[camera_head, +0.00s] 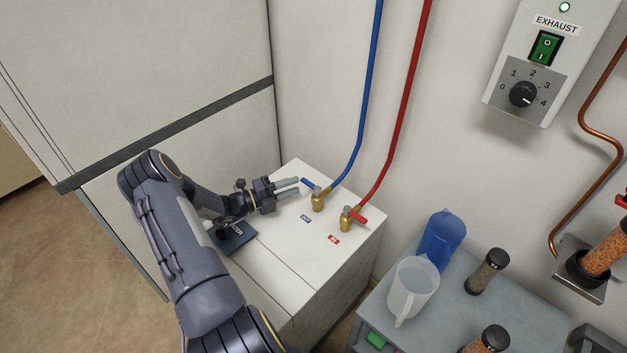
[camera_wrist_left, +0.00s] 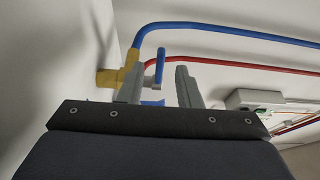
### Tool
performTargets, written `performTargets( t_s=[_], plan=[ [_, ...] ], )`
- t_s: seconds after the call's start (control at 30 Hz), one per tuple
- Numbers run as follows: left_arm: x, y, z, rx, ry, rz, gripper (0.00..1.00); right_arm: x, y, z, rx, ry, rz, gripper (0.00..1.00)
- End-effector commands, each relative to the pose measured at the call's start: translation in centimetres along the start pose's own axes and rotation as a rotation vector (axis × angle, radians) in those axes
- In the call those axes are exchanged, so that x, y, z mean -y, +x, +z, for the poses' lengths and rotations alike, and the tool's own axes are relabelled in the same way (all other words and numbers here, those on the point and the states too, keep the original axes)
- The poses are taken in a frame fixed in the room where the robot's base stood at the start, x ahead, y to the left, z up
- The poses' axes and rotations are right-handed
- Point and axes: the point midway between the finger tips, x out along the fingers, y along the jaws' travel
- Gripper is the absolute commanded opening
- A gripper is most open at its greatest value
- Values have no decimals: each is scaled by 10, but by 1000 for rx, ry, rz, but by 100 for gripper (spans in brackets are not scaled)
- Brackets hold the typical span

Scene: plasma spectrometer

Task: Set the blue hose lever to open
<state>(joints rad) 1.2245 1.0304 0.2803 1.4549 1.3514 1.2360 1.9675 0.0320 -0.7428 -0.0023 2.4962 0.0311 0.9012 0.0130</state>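The blue hose lever (camera_head: 308,184) sits on a brass valve (camera_head: 318,201) on top of the white cabinet, where the blue hose (camera_head: 364,110) ends. The lever points left toward my left gripper (camera_head: 298,186). In the left wrist view my left gripper (camera_wrist_left: 161,84) has its two fingers apart. The blue lever (camera_wrist_left: 159,66) shows in the gap between them, closer to the left finger. I cannot tell whether it touches that finger. The brass valve (camera_wrist_left: 112,77) is partly behind the left finger. My right gripper is not in view.
A red lever (camera_head: 359,217) on a second brass valve stands just right, with the red hose (camera_head: 404,105). A dark blue device (camera_head: 232,239) lies under my left wrist. A blue jug (camera_head: 441,240) and a clear jug (camera_head: 411,287) stand on the grey table at right.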

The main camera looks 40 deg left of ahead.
Motion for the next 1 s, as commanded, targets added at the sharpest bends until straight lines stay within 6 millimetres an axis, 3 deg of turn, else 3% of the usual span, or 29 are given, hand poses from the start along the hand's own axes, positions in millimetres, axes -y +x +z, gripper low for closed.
performTargets(
  t_s=[0.4, 0.77, 1.0],
  plan=[
    [1, 63, -2, -5, 3, 1, 31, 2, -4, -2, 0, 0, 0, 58],
    [0, 71, -2, -4, 4, 2, 31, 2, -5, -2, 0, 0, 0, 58],
    [0, 71, -2, -5, 4, 2, 3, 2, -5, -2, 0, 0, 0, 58]
  ],
)
